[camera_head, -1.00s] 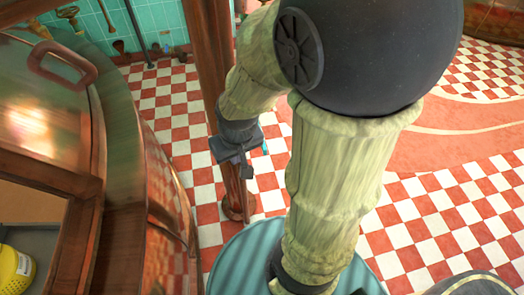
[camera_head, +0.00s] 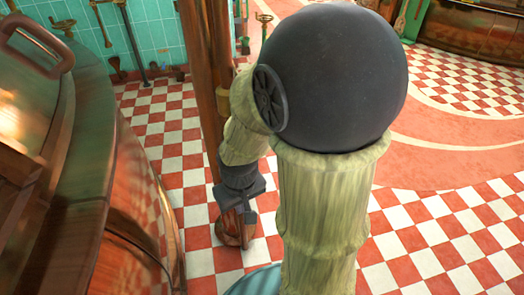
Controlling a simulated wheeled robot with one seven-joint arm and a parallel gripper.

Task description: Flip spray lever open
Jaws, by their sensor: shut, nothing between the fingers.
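My gripper (camera_head: 246,214), dark grey, is at the end of my arm left of centre, pointing downward in front of the foot of a brown post. Its fingers are small and partly hidden by its own body; they look shut, with nothing seen between them. It is apart from the large copper kettle (camera_head: 120,190) at the left. I cannot make out a spray lever for certain. Brass fittings show on the tiled wall (camera_head: 62,28) and farther back beside the post (camera_head: 264,18), but I cannot tell whether either is a lever.
The brown post (camera_head: 203,90) stands behind my gripper. The kettle, with a curved handle (camera_head: 38,42), fills the left side. Red and white checkered floor (camera_head: 425,235) is clear at the right. Another copper vessel (camera_head: 480,35) stands at the far right.

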